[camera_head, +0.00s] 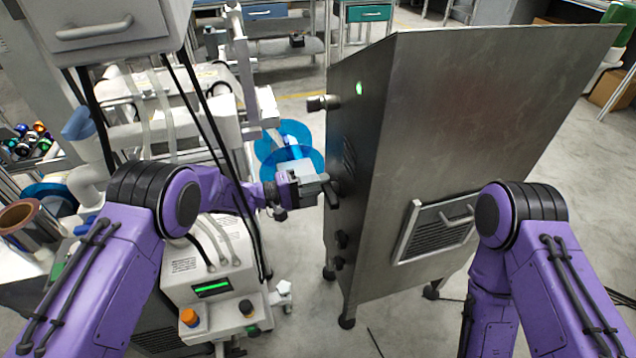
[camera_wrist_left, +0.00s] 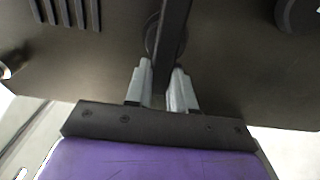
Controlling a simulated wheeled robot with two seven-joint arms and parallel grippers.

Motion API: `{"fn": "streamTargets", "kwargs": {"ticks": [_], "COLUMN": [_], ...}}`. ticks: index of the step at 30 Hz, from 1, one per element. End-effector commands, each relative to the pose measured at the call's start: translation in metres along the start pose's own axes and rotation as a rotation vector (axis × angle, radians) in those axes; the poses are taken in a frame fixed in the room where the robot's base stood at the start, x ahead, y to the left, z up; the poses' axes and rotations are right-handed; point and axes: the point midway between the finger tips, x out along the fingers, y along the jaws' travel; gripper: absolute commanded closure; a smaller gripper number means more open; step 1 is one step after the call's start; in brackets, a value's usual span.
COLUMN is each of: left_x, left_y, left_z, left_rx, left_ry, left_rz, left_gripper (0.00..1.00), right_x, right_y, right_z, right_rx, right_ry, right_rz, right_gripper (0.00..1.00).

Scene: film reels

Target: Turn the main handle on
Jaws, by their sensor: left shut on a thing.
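The main handle (camera_head: 332,196) is a dark bar on the narrow left face of a tall grey metal cabinet (camera_head: 460,110). My left gripper (camera_head: 322,182) is at that face and shut on the handle. In the left wrist view the black bar of the handle (camera_wrist_left: 173,40) runs between the two grey fingers of my left gripper (camera_wrist_left: 163,88), with a round dark base behind it. My right arm comes in at the lower right of the head view, but its gripper is out of the picture.
A green light (camera_head: 359,88) and a knob (camera_head: 323,102) sit above the handle, with dark knobs (camera_head: 341,240) below. A vented panel (camera_head: 436,228) is on the cabinet's front. A white machine (camera_head: 208,262) and blue reels (camera_head: 291,160) stand left of it.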

Motion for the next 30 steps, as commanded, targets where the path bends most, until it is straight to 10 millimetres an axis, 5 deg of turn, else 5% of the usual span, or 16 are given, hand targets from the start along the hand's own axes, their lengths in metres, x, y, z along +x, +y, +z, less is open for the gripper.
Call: {"fn": "streamTargets", "kwargs": {"ticks": [11,12,14,24,30], "left_x": [0.001,0.001,0.001,-0.002,-0.037], "left_y": [-0.009,-0.009,-0.008,-0.004,-0.003], "left_z": [0.007,0.007,0.007,0.004,0.003], "left_rx": [-0.018,-0.018,-0.018,-0.010,-0.011], "left_ry": [-0.014,-0.014,-0.014,-0.008,-0.005], "left_rz": [-0.013,-0.013,-0.012,-0.007,-0.008], "left_gripper": [1.00,0.70,0.51,0.51,0.51], "right_x": [0.000,0.000,0.000,0.000,-0.001], "right_y": [0.000,0.000,0.000,0.000,0.000], "right_z": [0.000,0.000,0.000,0.000,0.000], "right_rx": [0.000,0.000,0.000,0.000,0.000], "right_ry": [0.000,0.000,0.000,0.000,0.000], "right_rz": [0.000,0.000,0.000,0.000,0.000], "right_gripper": [0.36,0.36,0.36,0.36,0.36]}}
